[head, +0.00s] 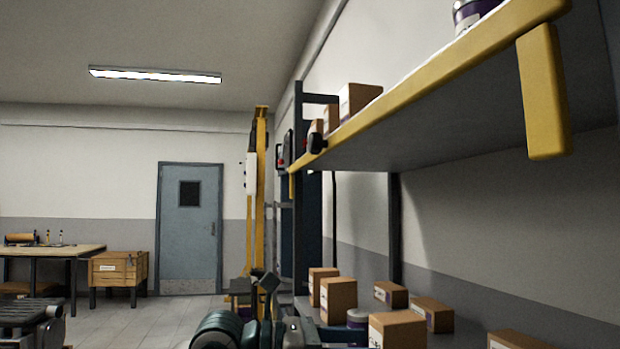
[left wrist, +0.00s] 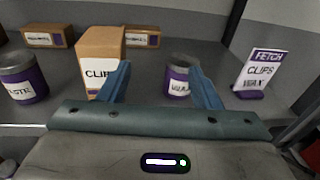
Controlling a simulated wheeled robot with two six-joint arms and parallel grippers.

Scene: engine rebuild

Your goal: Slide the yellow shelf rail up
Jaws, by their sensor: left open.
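The yellow shelf rail (head: 440,85) runs along the front edge of the upper shelf in the head view, from the middle toward the upper right. A yellow upright piece (head: 543,92) hangs down at its near end. My left gripper (left wrist: 160,75) is open in the left wrist view, its two blue fingers spread apart over the lower shelf. A carton (left wrist: 101,50) and a small can (left wrist: 178,78) stand beyond the fingers, with nothing clearly held. My left arm shows low in the head view, well below the rail. The rail is not in the left wrist view.
The lower shelf (left wrist: 272,121) holds several cartons, a larger can (left wrist: 22,78) and a labelled sign (left wrist: 261,72). Cartons (head: 357,98) and a can (head: 470,14) stand on the upper shelf. The floor (head: 130,322) toward the door is open.

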